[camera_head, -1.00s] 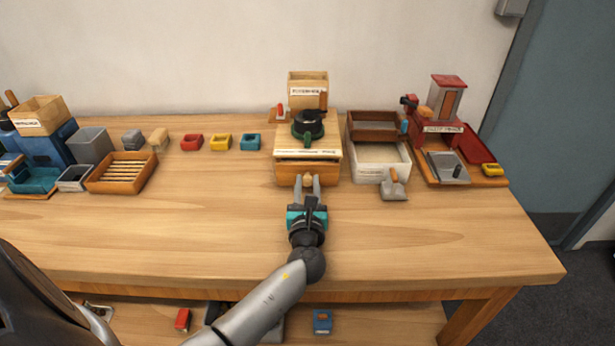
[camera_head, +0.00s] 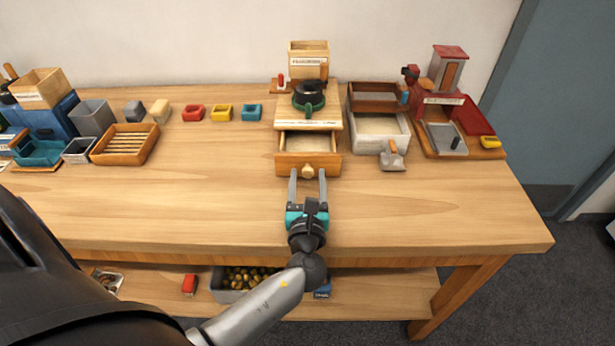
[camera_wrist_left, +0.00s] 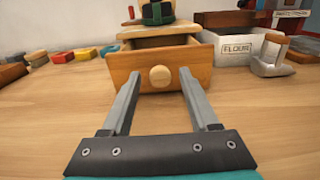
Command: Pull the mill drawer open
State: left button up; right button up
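The wooden mill (camera_head: 308,116) stands at the back of the table with a dark green-black ring on top. Its drawer (camera_head: 292,166) is pulled out toward me, and its pale inside shows. The round drawer knob (camera_head: 308,171) is on the drawer front; it also shows in the left wrist view (camera_wrist_left: 159,76). My left gripper (camera_head: 308,174) is open in front of the drawer, its two fingers apart on either side of the knob's line. In the left wrist view the fingers (camera_wrist_left: 155,80) touch nothing that I can see. My right gripper is not in view.
A white flour box (camera_head: 380,152) with a scoop (camera_head: 392,158) stands right of the mill. A red mill (camera_head: 446,115) is farther right. A slatted wooden tray (camera_head: 124,145) and small coloured blocks are to the left. The table front is clear.

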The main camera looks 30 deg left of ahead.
pick_arm(q)
jog(key=v, duration=1.5)
jog(key=shift+d, duration=0.15)
